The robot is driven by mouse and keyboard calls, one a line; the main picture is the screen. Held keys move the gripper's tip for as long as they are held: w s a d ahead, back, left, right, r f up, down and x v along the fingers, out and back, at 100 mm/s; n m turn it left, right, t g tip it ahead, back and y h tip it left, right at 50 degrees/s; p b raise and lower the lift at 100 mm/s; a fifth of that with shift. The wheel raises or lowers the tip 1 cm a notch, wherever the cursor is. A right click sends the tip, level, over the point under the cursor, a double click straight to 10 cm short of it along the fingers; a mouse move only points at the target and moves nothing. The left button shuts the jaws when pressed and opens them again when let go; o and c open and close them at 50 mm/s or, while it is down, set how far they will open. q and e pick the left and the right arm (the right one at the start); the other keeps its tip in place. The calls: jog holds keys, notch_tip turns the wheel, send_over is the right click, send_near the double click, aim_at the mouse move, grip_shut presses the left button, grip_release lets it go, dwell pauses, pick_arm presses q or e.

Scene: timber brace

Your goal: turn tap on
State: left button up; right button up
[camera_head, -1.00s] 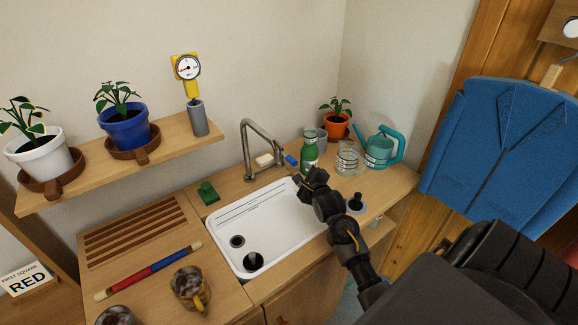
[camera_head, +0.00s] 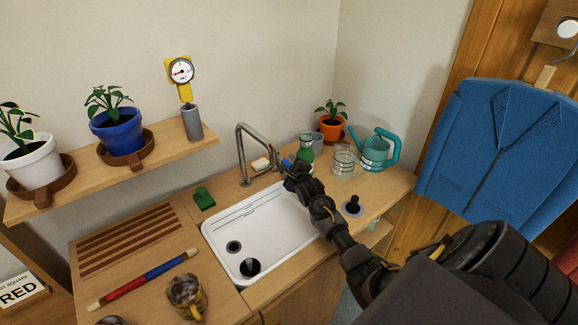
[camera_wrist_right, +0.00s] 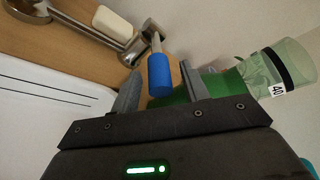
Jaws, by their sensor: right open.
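The metal tap (camera_head: 240,150) stands behind the white sink (camera_head: 270,212). Its lever has a blue grip, which shows large in the right wrist view (camera_wrist_right: 159,76) and small in the head view (camera_head: 285,163). My right gripper (camera_head: 290,172) is at the lever. In the right wrist view its two dark fingers (camera_wrist_right: 160,90) are open, one on each side of the blue grip. I cannot tell whether either finger touches it. No water shows at the spout. My left gripper is not in view.
A soap bar (camera_head: 261,164) lies by the tap. Mugs (camera_head: 187,291) and a red-blue rod (camera_head: 140,280) are at the front left.

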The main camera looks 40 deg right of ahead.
jog(key=shift+w+d, duration=0.1)
jog(key=shift+w, duration=0.3)
jog(key=shift+c, duration=0.4)
grip_shut()
jog(key=shift+r+p, duration=0.2)
jog(key=shift+p, duration=0.15)
jog(key=r+g+p, duration=0.2)
jog(key=p, duration=0.3)
jog(key=shift+p, duration=0.4)
jog(key=shift+n+p, duration=0.3)
jog(key=shift+p, duration=0.05)
jog(key=shift+w+f+g+y, duration=0.1)
jog(key=shift+f+g+y, duration=0.1)
jog(key=shift+g+y, duration=0.1)
